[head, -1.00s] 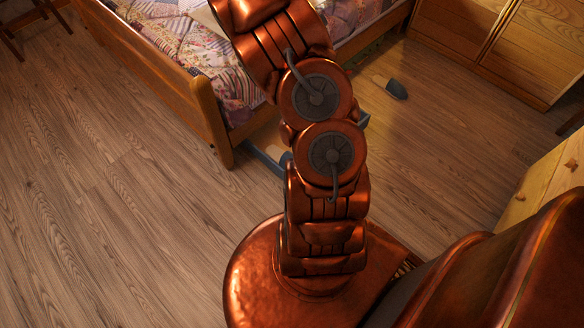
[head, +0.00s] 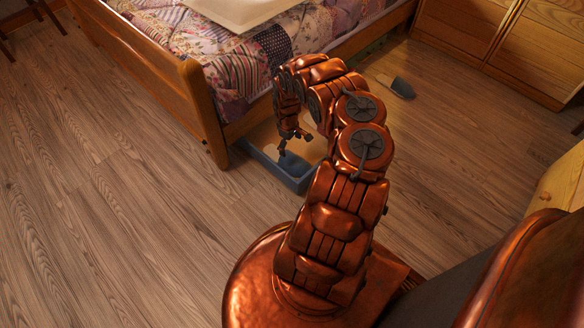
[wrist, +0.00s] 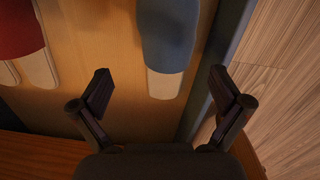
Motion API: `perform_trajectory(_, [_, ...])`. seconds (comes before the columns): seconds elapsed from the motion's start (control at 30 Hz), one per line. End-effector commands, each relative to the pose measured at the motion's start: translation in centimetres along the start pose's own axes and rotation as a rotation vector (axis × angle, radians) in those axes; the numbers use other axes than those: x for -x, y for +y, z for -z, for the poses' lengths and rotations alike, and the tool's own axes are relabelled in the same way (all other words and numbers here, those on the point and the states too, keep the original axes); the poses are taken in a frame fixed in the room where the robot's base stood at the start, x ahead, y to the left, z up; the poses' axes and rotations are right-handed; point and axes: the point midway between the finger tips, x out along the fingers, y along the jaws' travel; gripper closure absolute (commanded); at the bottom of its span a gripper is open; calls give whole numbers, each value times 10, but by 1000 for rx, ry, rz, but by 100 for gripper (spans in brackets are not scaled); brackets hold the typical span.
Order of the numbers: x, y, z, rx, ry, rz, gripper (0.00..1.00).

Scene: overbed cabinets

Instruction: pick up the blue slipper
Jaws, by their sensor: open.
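The blue slipper (wrist: 168,40) shows in the wrist view, its rounded blue upper toward the top and its pale sole end toward my gripper. It lies on the wooden bottom of a low tray beside the tray's blue-grey side wall (wrist: 218,60). My gripper (wrist: 162,84) is open, its two fingers apart to either side of the slipper's near end; nothing is held. In the head view my gripper (head: 293,143) points down over the blue-grey tray (head: 292,182) at the bed's side. The slipper is hard to make out there, behind my gripper.
A red slipper (wrist: 20,30) lies left of the blue one in the tray. The bed's wooden post (head: 205,110) stands left of the tray. Wooden cabinets (head: 500,45) stand at back right. The left floor is clear.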

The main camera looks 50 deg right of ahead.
Motion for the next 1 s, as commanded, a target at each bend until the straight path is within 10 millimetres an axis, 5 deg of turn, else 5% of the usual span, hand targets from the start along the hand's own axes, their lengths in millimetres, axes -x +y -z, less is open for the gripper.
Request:
perform_trajectory(0.1, [-22, -6, 7, 3, 32, 20, 0])
perform_trajectory(0.67, [-64, -10, 10, 5, 48, 27, 0])
perform_trajectory(1.0, [-104, -13, 7, 7, 48, 27, 0])
